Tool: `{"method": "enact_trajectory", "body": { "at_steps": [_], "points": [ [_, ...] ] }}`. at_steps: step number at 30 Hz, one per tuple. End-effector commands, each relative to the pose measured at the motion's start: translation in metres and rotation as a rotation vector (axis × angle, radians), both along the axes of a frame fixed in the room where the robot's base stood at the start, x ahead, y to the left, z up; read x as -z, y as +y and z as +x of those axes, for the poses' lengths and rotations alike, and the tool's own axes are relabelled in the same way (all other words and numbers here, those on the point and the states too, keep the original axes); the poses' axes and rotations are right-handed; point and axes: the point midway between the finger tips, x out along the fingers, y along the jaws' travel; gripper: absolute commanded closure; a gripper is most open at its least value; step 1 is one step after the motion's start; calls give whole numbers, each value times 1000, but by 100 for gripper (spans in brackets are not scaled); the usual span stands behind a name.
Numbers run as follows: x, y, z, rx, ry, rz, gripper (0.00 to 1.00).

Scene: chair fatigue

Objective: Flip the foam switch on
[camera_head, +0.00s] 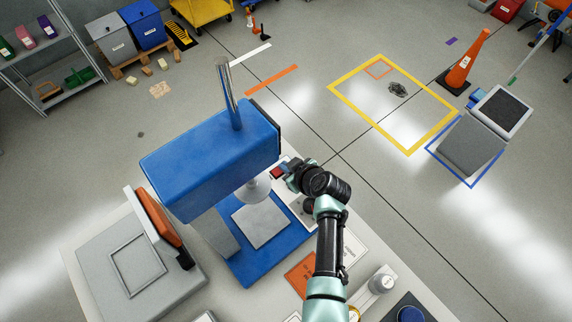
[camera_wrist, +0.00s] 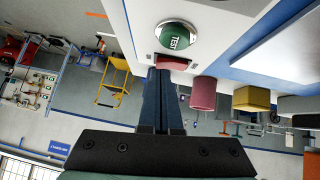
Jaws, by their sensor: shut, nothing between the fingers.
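A blue test machine (camera_head: 205,160) stands on the table in the head view, with a white control panel (camera_head: 293,187) on its right side. A red switch (camera_wrist: 173,62) on the panel shows in the wrist view, beside a round green TEST button (camera_wrist: 177,37). No label naming the foam switch is readable. My gripper (camera_wrist: 166,72) is shut and empty, its fingertips at the red switch; I cannot tell whether they touch it. In the head view my gripper (camera_head: 281,171) is at the panel, partly hiding it. The switch's position is unclear.
A pink knob (camera_wrist: 203,94) and a yellow block (camera_wrist: 251,98) stick out near the fingers. A round press foot (camera_head: 255,190) hangs above a grey plate (camera_head: 262,225) on the blue base.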

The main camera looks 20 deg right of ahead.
Motion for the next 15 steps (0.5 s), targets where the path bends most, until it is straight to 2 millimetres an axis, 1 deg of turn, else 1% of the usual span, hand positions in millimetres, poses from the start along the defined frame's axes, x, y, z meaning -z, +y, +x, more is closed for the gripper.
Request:
{"method": "enact_trajectory", "body": {
  "at_steps": [4,8,9,10,15],
  "points": [
    [3,0,0,0,0,0,100],
    [12,-2,1,1,0,2,100],
    [7,-2,1,1,0,2,100],
    [6,-2,1,0,1,3,100],
    [6,-2,0,0,3,2,100]
  ]
}}
